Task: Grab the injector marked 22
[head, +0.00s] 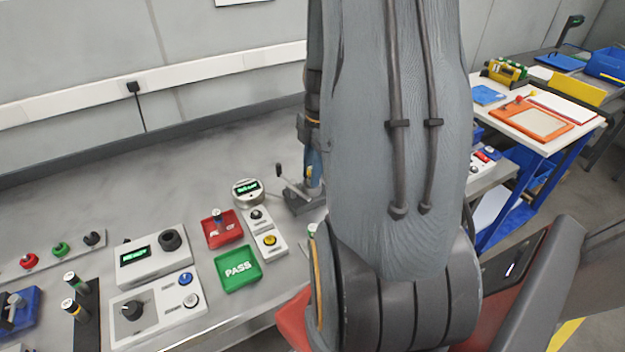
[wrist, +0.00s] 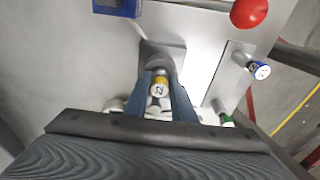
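An injector with a white cap marked 22 and a yellow band (wrist: 159,83) stands in the middle of the wrist view. The two blue-grey fingers of my gripper (wrist: 161,78) reach along its left and right sides. The fingers look apart, with the injector between them; contact is hard to make out. A dark holder (wrist: 176,49) lies beyond it. In the head view my arm hides the gripper and this injector.
A blue-banded injector (wrist: 258,69) stands to the right, and a green-topped one (wrist: 227,119) lower right. A red ball (wrist: 248,12) is at the top. In the head view, a green PASS tray (head: 237,268) and control boxes (head: 150,257) occupy the bench.

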